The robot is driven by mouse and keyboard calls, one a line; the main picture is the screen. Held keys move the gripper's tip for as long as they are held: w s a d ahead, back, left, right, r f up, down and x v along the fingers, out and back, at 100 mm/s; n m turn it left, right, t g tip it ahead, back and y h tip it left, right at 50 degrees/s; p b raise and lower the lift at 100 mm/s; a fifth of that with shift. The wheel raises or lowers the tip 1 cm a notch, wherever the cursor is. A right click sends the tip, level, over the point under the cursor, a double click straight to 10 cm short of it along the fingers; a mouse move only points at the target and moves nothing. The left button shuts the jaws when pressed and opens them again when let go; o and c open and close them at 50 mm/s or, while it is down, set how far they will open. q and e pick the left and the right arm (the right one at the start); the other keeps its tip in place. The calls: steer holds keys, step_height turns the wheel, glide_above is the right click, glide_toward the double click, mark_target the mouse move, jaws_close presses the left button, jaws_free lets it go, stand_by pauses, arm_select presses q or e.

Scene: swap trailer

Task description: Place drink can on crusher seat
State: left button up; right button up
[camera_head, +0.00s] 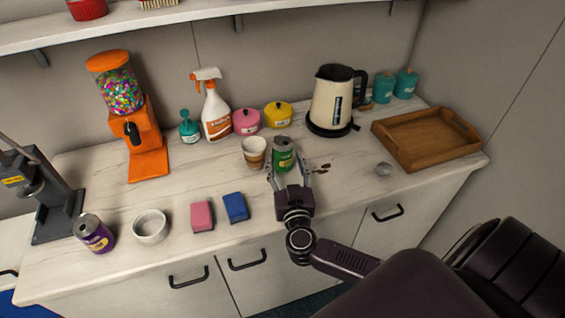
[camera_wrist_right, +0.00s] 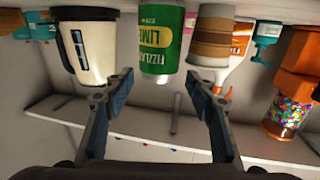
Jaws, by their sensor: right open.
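A green lime drink can (camera_head: 284,153) stands upright on the counter near the middle; it also shows in the wrist view (camera_wrist_right: 161,42), upside down. A purple drink can (camera_head: 94,233), tilted-looking in the picture, is at the front left. The dark can crusher (camera_head: 50,195) stands at the far left, partly cut off; its seat is hard to make out. My right gripper (camera_head: 288,177) is open at the front of the green can, its fingers toward either side of it. In the wrist view its fingertips (camera_wrist_right: 158,82) are apart with nothing clamped. My left gripper is out of view.
A paper cup (camera_head: 254,152) stands close left of the green can. The kettle (camera_head: 335,100) and wooden tray (camera_head: 428,143) are to the right. A white bowl (camera_head: 151,227), pink sponge (camera_head: 202,216) and blue sponge (camera_head: 235,207) lie along the front. An orange candy dispenser (camera_head: 147,150) stands behind.

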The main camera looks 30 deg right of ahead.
mark_target(284, 153)
steer(key=x, duration=0.5)
steer(key=shift+w+d+f, duration=0.2)
steer(key=shift+w, duration=0.1)
steer(key=shift+s, duration=0.1)
steer(key=shift+c, duration=0.7)
steer(key=c, duration=0.4)
steer(key=shift+r+p, duration=0.1)
steer(key=shift+p, duration=0.2)
